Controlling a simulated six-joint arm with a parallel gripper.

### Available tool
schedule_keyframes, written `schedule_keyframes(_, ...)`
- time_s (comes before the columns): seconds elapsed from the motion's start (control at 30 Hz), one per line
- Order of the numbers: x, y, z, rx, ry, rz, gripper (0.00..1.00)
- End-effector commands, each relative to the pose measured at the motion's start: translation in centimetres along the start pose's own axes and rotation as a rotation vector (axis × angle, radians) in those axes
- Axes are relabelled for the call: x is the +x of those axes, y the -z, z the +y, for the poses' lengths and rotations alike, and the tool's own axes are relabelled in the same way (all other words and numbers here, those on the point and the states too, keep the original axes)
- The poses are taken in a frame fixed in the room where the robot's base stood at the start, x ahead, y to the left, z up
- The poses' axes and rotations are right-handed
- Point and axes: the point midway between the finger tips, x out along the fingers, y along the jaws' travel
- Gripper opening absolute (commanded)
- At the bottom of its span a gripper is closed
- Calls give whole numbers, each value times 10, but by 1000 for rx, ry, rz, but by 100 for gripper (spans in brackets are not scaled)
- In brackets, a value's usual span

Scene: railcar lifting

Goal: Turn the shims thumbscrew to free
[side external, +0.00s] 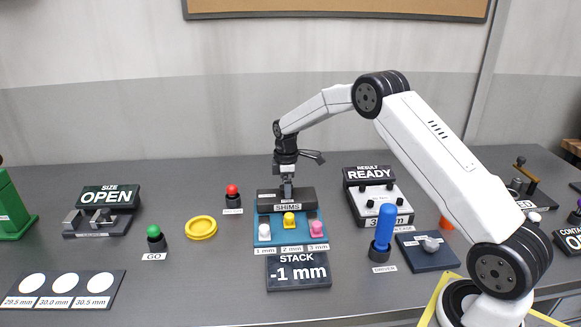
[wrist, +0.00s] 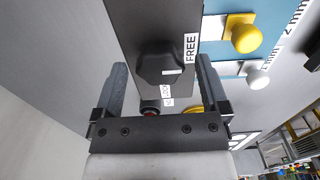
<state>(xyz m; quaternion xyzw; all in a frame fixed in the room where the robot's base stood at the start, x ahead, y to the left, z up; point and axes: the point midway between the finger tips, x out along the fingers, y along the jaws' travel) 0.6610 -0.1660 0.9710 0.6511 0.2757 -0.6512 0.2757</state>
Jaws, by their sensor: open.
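The shims thumbscrew (wrist: 160,65) is a dark knob on a black block (wrist: 130,15) in the wrist view, with a small white mark on its lower right side. A FREE label (wrist: 191,48) is to its right, and a second, partly readable label (wrist: 167,94) is below it. My gripper (wrist: 162,66) is open, with one finger on each side of the knob and visible gaps between. In the side view my gripper (side external: 287,187) points down over the SHIMS unit (side external: 264,207) and hides the thumbscrew.
White (side external: 265,231), yellow (side external: 289,220) and pink (side external: 315,229) shim knobs stand at the unit's front, above a STACK display (side external: 299,272) reading -1 mm. A red button (side external: 232,195) and yellow ring (side external: 201,228) are to the left. The READY box (side external: 377,200) is to the right.

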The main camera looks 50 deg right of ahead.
Motion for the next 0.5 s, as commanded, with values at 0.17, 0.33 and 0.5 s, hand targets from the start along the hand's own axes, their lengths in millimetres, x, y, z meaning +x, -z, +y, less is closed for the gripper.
schedule_keyframes(0.17,-12,0,0,0,-1,1,94)
schedule_keyframes(0.33,-32,0,0,0,-2,1,94)
schedule_keyframes(0.5,-55,0,0,0,-3,1,94)
